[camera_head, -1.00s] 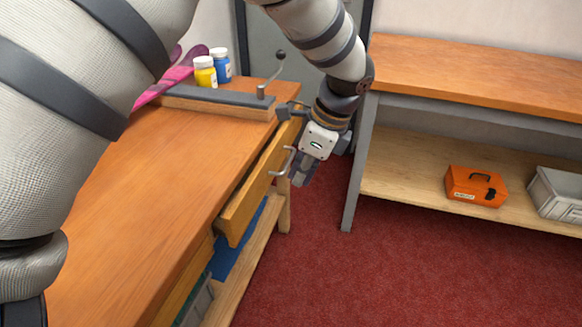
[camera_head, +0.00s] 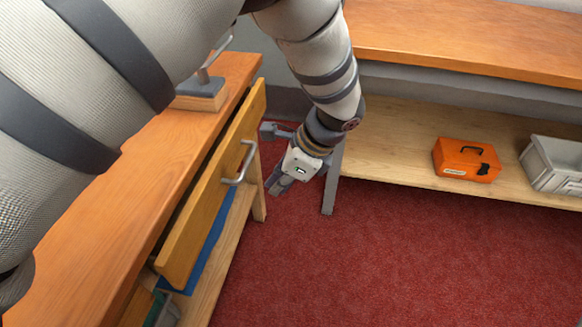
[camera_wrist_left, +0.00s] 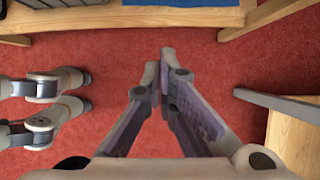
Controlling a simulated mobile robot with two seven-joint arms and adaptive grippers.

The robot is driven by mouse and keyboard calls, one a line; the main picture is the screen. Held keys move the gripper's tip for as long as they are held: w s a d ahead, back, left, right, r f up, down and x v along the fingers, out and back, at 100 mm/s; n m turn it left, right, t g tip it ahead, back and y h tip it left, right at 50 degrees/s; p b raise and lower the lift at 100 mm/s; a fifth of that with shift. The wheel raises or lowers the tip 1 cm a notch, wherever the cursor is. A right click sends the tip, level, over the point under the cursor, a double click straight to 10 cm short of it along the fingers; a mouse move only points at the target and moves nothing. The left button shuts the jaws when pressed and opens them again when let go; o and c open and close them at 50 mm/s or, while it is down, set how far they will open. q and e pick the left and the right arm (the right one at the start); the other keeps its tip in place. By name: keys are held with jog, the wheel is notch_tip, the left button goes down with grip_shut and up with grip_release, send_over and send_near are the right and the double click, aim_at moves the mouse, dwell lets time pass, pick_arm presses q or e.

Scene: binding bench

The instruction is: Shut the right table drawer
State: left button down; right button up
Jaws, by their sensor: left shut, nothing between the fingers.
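The drawer (camera_head: 205,205) in the left-hand table (camera_head: 130,180) has a wooden front with a curved metal handle (camera_head: 241,163). It stands partly open, with a dark gap between its front and the table edge. My left gripper (camera_head: 274,188) is shut and empty. It points down beside the far end of the drawer front, right of the handle and seemingly apart from it. In the left wrist view its fingertips (camera_wrist_left: 163,55) meet above the red floor, and neither drawer nor handle can be made out. My right gripper is not in view.
A second bench (camera_head: 450,40) stands at the right; its lower shelf (camera_head: 390,150) holds an orange toolbox (camera_head: 466,160) and a grey bin (camera_head: 553,165). Its grey leg (camera_head: 332,185) is close to my left gripper. Red floor (camera_head: 400,260) is free in front of the drawer.

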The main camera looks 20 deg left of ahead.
pick_arm(q)
jog(key=a, duration=0.2)
jog(key=a+r, duration=0.1)
jog(key=shift+s+a+r+p, duration=0.1)
jog(key=shift+s+a+p, duration=0.2)
jog(key=shift+p, duration=0.05)
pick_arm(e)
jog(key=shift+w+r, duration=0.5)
pick_arm(q)
jog(key=a, duration=0.2)
jog(key=s+a, duration=0.1)
jog(key=a, duration=0.1)
jog(key=shift+a+r+p, duration=0.1)
jog(key=shift+a+p, duration=0.2)
jog(key=shift+s, duration=0.1)
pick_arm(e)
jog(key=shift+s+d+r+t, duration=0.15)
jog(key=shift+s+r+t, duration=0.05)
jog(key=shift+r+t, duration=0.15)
